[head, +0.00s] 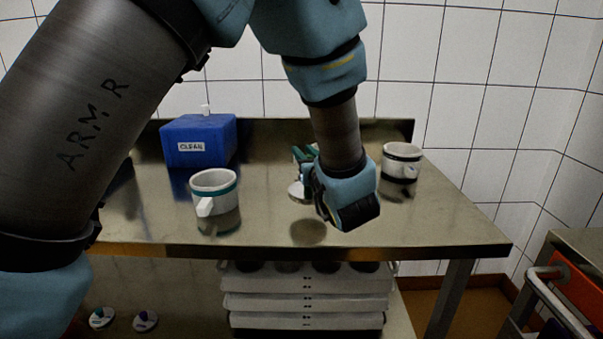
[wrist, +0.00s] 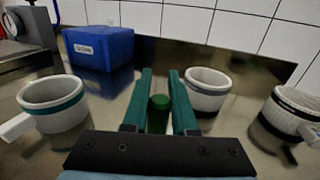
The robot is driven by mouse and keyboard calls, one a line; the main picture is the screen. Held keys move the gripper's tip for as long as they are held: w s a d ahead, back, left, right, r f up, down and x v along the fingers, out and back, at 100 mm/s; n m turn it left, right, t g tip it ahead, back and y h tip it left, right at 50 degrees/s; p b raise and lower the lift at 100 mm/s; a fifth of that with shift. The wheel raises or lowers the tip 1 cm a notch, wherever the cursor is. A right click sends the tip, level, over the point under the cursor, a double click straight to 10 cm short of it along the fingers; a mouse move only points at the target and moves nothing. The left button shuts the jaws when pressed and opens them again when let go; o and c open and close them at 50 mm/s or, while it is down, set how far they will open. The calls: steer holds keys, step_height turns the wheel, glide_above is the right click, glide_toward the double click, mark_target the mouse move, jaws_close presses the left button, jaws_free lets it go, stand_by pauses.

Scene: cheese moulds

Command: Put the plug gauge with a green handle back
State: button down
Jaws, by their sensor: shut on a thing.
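My gripper (head: 303,157) is above the steel table, its teal fingers closed on the green handle (wrist: 158,113) of a plug gauge. The gauge's pale disc (head: 296,190) shows below the fingers in the head view, apart from the table, with a dark round shadow or reflection lower on the tabletop. My wrist hides part of the gauge in the head view. Two more round gauges lie on the lower shelf, one with a dark teal knob (head: 102,317) and one with a purple knob (head: 145,320).
A teal-banded white mould (head: 213,187) stands left and a black-banded one (head: 402,160) right. Another white mould (wrist: 207,90) stands beyond my fingers. A blue box labelled CLEAN (head: 198,140) is at the back left. White trays (head: 305,302) are stacked below the table.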

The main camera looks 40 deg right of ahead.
steer(key=shift+f, duration=2.1)
steer(key=shift+f, duration=0.2)
steer(key=c, duration=0.7)
jaws_free()
steer(key=shift+r, duration=0.25)
steer(key=b+v, duration=0.1)
steer(key=v, duration=1.1)
steer(key=shift+b, duration=0.4)
